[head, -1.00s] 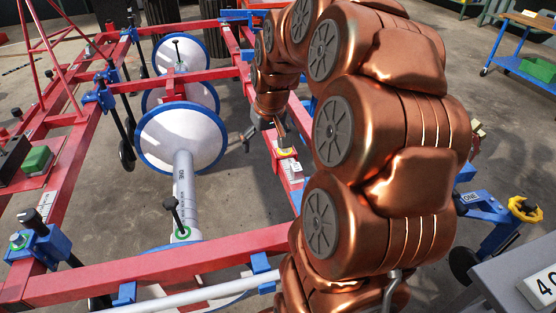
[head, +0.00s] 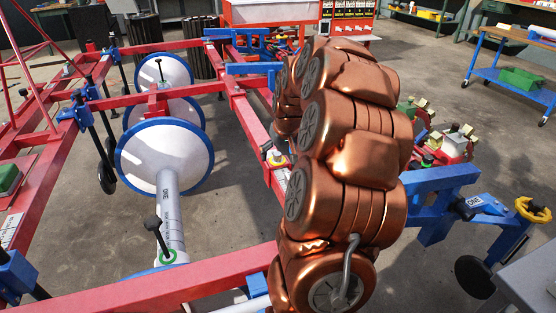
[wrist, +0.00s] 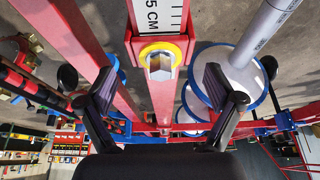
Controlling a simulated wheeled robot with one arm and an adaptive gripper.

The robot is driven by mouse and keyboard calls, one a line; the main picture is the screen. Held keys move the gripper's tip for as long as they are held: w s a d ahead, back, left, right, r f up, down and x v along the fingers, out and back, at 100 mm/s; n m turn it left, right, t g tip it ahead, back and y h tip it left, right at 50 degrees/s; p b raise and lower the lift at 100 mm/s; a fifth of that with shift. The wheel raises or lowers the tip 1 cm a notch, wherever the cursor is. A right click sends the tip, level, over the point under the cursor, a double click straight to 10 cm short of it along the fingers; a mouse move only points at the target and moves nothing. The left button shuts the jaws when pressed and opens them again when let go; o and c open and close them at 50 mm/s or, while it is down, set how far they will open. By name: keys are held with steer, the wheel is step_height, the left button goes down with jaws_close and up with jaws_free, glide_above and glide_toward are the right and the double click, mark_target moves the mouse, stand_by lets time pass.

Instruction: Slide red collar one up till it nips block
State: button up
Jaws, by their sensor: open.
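A red collar (wrist: 135,48) with a yellow ring (wrist: 160,56) and a hex-headed bolt sits on a red bar, beside a white centimetre scale (wrist: 160,14). I cannot tell the depth gap. My gripper is hidden behind my arm in the head view. I cannot tell which part is the block.
A grey tube marked ONE (head: 168,205) runs to a white, blue-rimmed disc (head: 165,150). A black T-handle (head: 155,230) stands near the front red beam (head: 180,283). A blue bracket (head: 440,185) lies right of my arm.

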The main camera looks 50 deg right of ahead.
mark_target(279, 156)
steer(key=shift+x, duration=1.5)
